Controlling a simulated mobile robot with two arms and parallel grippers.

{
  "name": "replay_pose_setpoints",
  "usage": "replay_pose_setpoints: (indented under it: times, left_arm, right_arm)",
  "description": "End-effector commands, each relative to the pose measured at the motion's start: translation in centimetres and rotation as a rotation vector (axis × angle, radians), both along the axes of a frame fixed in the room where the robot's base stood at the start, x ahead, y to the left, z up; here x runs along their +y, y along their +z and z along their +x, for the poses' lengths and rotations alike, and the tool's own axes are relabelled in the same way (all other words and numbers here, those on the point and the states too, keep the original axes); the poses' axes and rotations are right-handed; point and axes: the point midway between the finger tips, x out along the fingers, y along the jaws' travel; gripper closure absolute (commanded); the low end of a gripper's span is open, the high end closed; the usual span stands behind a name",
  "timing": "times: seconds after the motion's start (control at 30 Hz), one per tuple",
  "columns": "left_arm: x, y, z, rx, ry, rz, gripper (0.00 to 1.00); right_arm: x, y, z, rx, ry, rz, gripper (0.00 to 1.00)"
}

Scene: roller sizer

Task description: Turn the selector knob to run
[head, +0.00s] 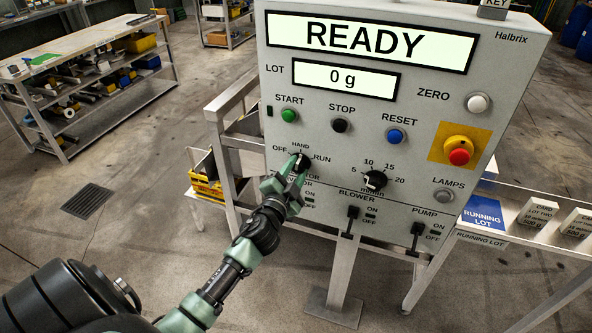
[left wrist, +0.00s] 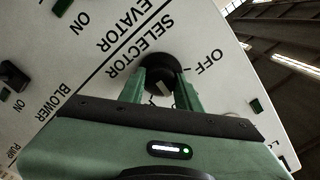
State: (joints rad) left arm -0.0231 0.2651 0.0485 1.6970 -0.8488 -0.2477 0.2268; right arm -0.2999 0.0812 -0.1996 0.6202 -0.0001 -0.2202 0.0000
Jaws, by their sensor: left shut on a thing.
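The selector knob (head: 303,161) is a black knob on the grey control panel (head: 330,125), with OFF, HAND and RUN printed around it. My left gripper (head: 298,168) is at the knob, its green fingers shut on it from the front. In the left wrist view the knob (left wrist: 160,72) shows between the two fingertips, near the printed words SELECTOR and OFF. The upper display (head: 370,43) reads READY and the lower one (head: 345,78) reads 0 g. My right gripper is not in view.
A second black dial (head: 375,180) is right of the selector. Blower (head: 350,220) and pump (head: 416,237) levers sit below. A red emergency button (head: 459,152) is at the right. A shelf bench (head: 85,58) stands at the far left, with open floor before it.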

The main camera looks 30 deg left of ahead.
Motion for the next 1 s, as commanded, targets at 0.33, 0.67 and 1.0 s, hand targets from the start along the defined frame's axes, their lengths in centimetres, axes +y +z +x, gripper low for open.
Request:
replay_pose_setpoints:
  times: [0.33, 0.67, 1.0]
  left_arm:
    - [0.01, -0.18, -0.04, 0.08, 0.0, 0.321, 1.0]
    - [0.01, -0.22, -0.05, 0.152, 0.0, 0.619, 1.0]
    - [0.0, -0.27, -0.06, 0.207, -0.001, 0.842, 1.0]
  right_arm:
    - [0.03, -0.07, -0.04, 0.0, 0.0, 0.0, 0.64]
    - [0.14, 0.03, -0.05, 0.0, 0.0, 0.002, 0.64]
    - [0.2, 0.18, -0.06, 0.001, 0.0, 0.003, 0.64]
